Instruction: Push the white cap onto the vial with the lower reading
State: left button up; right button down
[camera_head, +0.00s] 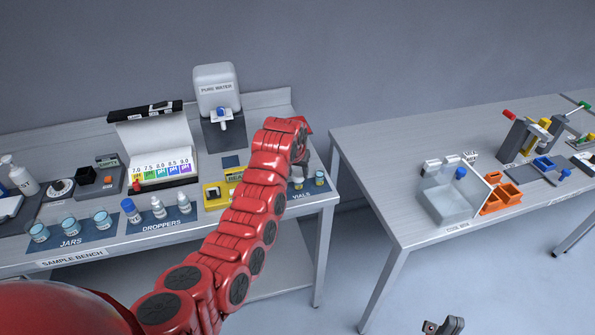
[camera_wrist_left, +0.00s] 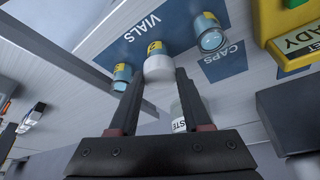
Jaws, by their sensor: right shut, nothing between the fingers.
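My left gripper (camera_wrist_left: 159,74) has the white cap (camera_wrist_left: 158,69) between its fingertips, which seem to touch its sides. The cap is over the top of the middle vial (camera_wrist_left: 155,47), which has a yellow label; whether it is fully seated I cannot tell. One open vial (camera_wrist_left: 122,74) stands to its left and another (camera_wrist_left: 208,35) to its right in the left wrist view. The readings are too small to read. In the head view my red arm hides most of the left gripper; vials (camera_head: 319,178) show beside it. My right gripper (camera_head: 443,326) is shut and empty at the bottom.
The blue CAPS mat (camera_wrist_left: 226,62) looks empty where visible. A yellow device marked READY (camera_wrist_left: 285,50) is close by. A white waste container (camera_wrist_left: 188,112) is near the right finger. Jars (camera_head: 70,227) and droppers (camera_head: 157,207) stand left; a second bench (camera_head: 385,165) is right.

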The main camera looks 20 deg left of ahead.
pick_arm(q)
jog(key=o, duration=0.5)
jog(key=shift+s+r+b, duration=0.2)
jog(key=shift+r+b, duration=0.1)
jog(key=shift+r, duration=0.25)
jog(key=shift+p+v, duration=0.95)
jog(key=shift+v, duration=7.2)
